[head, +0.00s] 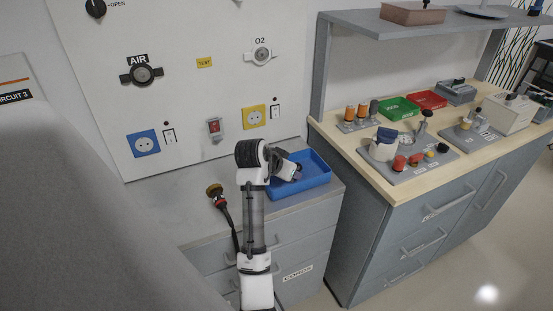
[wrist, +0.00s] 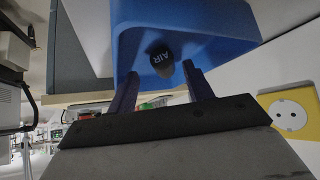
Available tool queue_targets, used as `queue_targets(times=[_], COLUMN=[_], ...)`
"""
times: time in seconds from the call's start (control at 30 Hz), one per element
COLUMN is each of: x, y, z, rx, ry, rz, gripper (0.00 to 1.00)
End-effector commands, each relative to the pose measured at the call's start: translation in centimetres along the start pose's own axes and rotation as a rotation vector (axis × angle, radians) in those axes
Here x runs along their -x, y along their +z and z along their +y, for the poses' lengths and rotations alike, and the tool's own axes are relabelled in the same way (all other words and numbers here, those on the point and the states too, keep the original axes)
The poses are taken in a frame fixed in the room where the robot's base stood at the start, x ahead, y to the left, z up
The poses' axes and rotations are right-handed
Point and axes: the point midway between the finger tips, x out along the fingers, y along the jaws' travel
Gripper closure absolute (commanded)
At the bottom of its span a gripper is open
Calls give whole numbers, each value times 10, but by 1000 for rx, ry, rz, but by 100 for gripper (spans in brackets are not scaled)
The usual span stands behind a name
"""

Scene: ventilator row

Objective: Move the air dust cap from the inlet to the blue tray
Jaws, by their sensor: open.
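The dark air dust cap (wrist: 160,61) with "AIR" lettering lies in the blue tray (wrist: 215,22), seen in the wrist view. The blue tray (head: 308,187) sits on the grey cabinet top in the head view, partly behind my arm; the cap cannot be made out there. My gripper (wrist: 159,68) is open, its two dark fingers apart on either side of the cap in the picture, with nothing held between them. In the head view my gripper (head: 295,172) is over the tray. The AIR inlet (head: 142,74) on the wall panel shows a dark round centre with side lugs.
The O2 inlet (head: 261,55) is right of the AIR inlet. At right, a wooden counter (head: 375,178) holds a green bin (head: 398,108), a red bin (head: 428,98) and several devices.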

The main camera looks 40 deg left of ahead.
Motion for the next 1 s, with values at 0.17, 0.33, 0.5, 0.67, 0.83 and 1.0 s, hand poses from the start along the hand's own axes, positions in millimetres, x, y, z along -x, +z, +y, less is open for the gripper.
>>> queue_targets(times=[0.17,0.33,0.5,0.67,0.83,1.0], x=[42,77,99,109,122,134], y=[0,1,0,-3,-14,-26], z=[-1,-1,0,0,0,0], rx=[-1,-1,-1,0,0,-1], ry=[-4,-3,-1,0,0,1], rz=[5,4,2,1,1,0], gripper=[49,49,49,49,49,49])
